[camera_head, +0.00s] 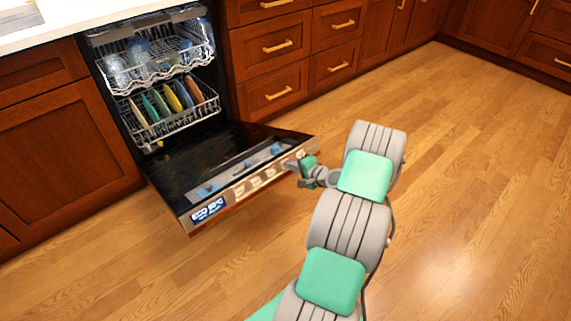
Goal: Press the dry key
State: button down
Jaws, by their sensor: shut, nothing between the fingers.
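The dishwasher door (185,163) is folded down, with a control strip (228,198) along its outer edge. A lit blue display (208,209) sits at the strip's left end. Several pale keys (254,184) run to the right of it; their labels are too small to read, so I cannot tell which is the dry key. My gripper (289,165) is shut and empty, its tips pointing left at the right part of the strip. The tips overlap the strip in the picture; I cannot tell whether they touch it. My gripper hides part of the strip's right end.
Inside the dishwasher, the upper rack (150,66) holds glassware and the lower rack (193,119) holds several coloured plates. Wooden drawers (283,48) stand behind the door. The wooden floor (470,160) to the right is clear.

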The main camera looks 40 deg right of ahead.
jog(key=shift+w+f, duration=0.15)
jog(key=shift+w, duration=0.05)
dwell(0.3)
jog(key=p+v, duration=0.2)
jog(key=v, duration=0.4)
dwell(0.5)
dwell(0.4)
